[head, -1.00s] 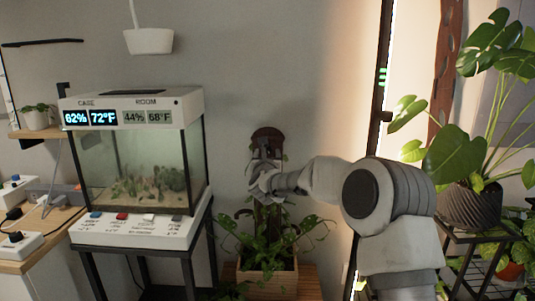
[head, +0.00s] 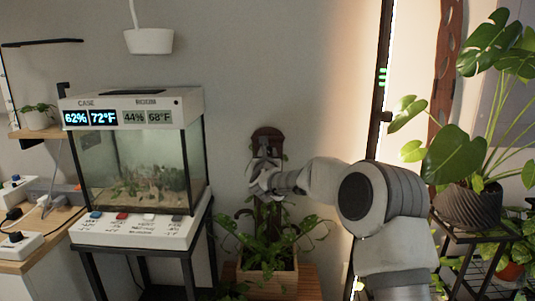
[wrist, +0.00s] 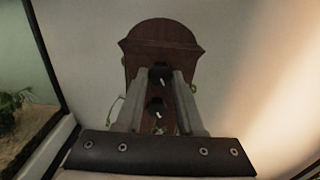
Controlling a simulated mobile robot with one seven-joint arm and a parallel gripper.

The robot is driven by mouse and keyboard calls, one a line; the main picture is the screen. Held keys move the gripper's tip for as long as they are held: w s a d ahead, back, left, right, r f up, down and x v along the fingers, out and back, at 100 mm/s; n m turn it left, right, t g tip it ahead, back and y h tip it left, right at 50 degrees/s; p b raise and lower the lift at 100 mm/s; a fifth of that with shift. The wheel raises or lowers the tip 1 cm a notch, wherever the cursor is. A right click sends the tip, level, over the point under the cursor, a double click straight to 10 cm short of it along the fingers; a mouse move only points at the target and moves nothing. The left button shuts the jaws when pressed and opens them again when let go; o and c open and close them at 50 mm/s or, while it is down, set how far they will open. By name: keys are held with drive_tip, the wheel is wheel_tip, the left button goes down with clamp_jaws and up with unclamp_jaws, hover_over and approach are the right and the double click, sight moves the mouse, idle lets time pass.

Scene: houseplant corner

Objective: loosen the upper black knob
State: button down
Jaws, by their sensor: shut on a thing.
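A dark brown wooden board with an arched top (wrist: 162,33) is on the wall, and its top also shows in the head view (head: 267,133). The upper black knob (wrist: 160,74) sits on it, with a pale pointer mark. My gripper (wrist: 161,80) is shut on this knob, one finger on each side; in the head view it (head: 265,158) reaches the board from the right. A lower black knob (wrist: 156,107), also with a pale mark, shows between the fingers, below the upper one.
A potted plant in a wooden box (head: 266,281) stands below the board, its leaves rising near my gripper. A glass case (head: 140,165) stands to the left on a black stand. A black upright post (head: 376,120) and a large plant (head: 470,150) are to the right.

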drive_tip(key=shift+n, duration=0.4)
drive_tip(key=n+b, duration=0.1)
drive_tip(key=n, duration=0.1)
drive_tip(key=shift+n+b, duration=0.4)
drive_tip(key=n, duration=0.4)
drive_tip(key=shift+n+b, duration=0.3)
drive_tip(key=shift+b, duration=0.1)
drive_tip(key=n, duration=0.4)
drive_tip(key=shift+r+n, duration=0.15)
drive_tip(key=shift+n, duration=0.15)
drive_tip(key=n+p, duration=0.1)
drive_tip(key=n, duration=0.3)
drive_tip(key=n+p, duration=0.2)
drive_tip(key=n, duration=0.4)
drive_tip(key=shift+r+n, duration=0.1)
drive_tip(key=shift+n, duration=0.3)
drive_tip(key=n+p, duration=0.2)
drive_tip(key=n, duration=0.4)
drive_tip(key=shift+n, duration=0.3)
